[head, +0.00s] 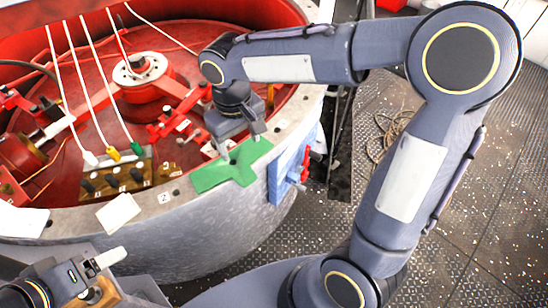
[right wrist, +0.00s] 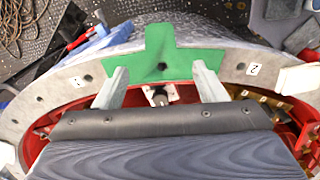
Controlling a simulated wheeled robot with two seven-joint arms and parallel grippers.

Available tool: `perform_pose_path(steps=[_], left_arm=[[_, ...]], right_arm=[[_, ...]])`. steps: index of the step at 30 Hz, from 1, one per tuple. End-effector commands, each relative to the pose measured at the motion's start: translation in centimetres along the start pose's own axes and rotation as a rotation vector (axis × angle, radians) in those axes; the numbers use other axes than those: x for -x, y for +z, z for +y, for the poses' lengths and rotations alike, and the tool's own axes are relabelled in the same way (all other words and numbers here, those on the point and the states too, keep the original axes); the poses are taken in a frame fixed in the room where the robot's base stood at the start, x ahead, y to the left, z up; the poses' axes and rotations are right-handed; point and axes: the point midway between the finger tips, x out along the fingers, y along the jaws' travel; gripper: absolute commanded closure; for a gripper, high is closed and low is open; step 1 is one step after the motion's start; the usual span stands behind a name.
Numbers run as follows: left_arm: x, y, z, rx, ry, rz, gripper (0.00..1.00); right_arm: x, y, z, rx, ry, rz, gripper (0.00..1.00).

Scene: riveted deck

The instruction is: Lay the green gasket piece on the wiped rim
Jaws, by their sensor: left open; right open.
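The green gasket piece (head: 237,165) is flat, with several arms, and lies on the pale grey rim (head: 290,118) of the large round housing. In the right wrist view the gasket (right wrist: 160,45) spans the rim (right wrist: 45,95), one arm reaching towards the outer edge, with a dark hole showing in it. My right gripper (head: 240,143) is above the gasket's inner side. In its wrist view the open fingers (right wrist: 160,76) are spread over the gasket's inner edge, with nothing gripped between them.
Red machinery (head: 140,68) fills the housing. A wooden block (head: 115,180) with black knobs and white, yellow and green plugs stands at the near rim, beside white cards (head: 118,213). A blue panel with a red handle (head: 290,165) hangs outside. A coiled rope (head: 390,140) lies on the deck.

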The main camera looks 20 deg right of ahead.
Motion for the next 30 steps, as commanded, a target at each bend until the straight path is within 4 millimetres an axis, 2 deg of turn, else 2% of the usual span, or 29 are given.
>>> perform_pose_path(steps=[2, 5, 8, 12, 15, 18, 23, 30], left_arm=[[0.0, 0.0, 0.0, 0.0, 0.0, 0.0, 0.22], [0.0, 0.0, 0.0, 0.0, 0.0, 0.0, 0.22], [0.0, 0.0, 0.0, 0.0, 0.0, 0.0, 0.22], [0.0, 0.0, 0.0, 0.0, 0.0, 0.0, 0.22], [0.0, 0.0, 0.0, 0.0, 0.0, 0.0, 0.22], [0.0, 0.0, 0.0, 0.0, 0.0, 0.0, 0.22], [0.0, 0.0, 0.0, 0.0, 0.0, 0.0, 0.22], [0.0, 0.0, 0.0, 0.0, 0.0, 0.0, 0.22]], right_arm=[[0.3, 0.4, 0.4, -0.009, -0.006, 0.008, 0.35], [1.1, 2.0, 1.7, -0.041, -0.031, 0.042, 0.35], [2.2, 5.2, 3.6, -0.099, -0.079, 0.102, 0.35], [2.9, 10.6, 5.4, -0.203, -0.166, 0.226, 0.35], [2.7, 13.8, 5.7, -0.272, -0.22, 0.322, 0.35], [2.2, 16.0, 5.5, -0.327, -0.262, 0.408, 0.35], [1.6, 17.7, 5.0, -0.377, -0.3, 0.496, 0.35], [1.4, 18.0, 4.9, -0.388, -0.309, 0.518, 0.35]])
